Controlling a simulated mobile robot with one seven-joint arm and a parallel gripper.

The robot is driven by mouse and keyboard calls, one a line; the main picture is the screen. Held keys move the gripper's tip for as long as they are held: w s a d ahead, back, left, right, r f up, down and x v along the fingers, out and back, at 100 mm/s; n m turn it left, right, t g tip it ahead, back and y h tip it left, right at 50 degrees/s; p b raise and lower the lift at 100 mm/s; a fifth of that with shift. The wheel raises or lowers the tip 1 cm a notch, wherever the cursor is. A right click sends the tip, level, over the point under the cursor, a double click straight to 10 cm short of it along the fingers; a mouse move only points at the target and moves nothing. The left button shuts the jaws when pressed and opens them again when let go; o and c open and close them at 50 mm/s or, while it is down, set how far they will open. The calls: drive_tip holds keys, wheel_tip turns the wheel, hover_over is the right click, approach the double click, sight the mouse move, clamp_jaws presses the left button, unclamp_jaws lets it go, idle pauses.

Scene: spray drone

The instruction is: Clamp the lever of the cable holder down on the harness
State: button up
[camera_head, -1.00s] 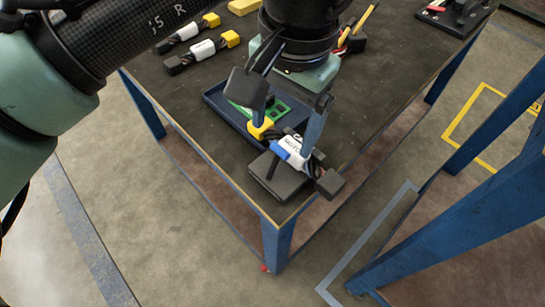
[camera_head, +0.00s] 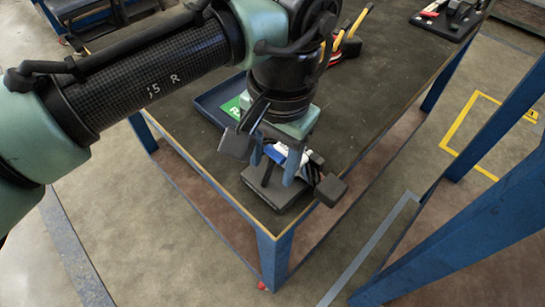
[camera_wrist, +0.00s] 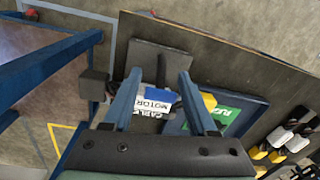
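The cable holder (camera_head: 292,200) is a flat dark block at the table's near corner. It also shows in the wrist view (camera_wrist: 146,54). A small dark upright piece on it (camera_head: 267,174) looks like the lever, though this is not certain. The harness (camera_wrist: 152,104), with a white and blue label and dark end connectors, lies across the holder. Its label also shows between the fingers in the head view (camera_head: 291,156). My gripper (camera_head: 273,172) is open, its two blue fingers apart above the holder and harness. Contact with the lever cannot be told.
A blue tray (camera_head: 209,107) with a green board (camera_head: 231,107) lies just behind the holder. Tools with yellow handles (camera_head: 352,28) stand farther back. The table edges are close to the holder, with open floor beyond. A blue frame (camera_head: 470,225) stands at the right.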

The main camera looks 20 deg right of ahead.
clamp_jaws()
drive_tip(key=shift+d+r+p, duration=0.1)
drive_tip(key=shift+r+p, duration=0.1)
drive_tip(key=shift+p, duration=0.5)
drive_tip(key=y+p, duration=0.1)
drive_tip(key=p, duration=0.1)
drive_tip(key=shift+d+p, duration=0.2)
drive_tip(key=shift+p, duration=0.15)
drive_tip(key=shift+d+f+g+y+p, duration=0.15)
drive_tip(key=shift+g+y+p, duration=0.3)
drive_tip(key=shift+p, duration=0.55)
drive_tip(key=shift+w+f+y+p, duration=0.1)
drive_tip(key=shift+f+y+p, duration=0.15)
drive_tip(key=shift+f+p, duration=0.1)
drive_tip(key=o, duration=0.5)
unclamp_jaws()
drive_tip(key=p+v, duration=0.5)
drive_tip(key=v, duration=0.8)
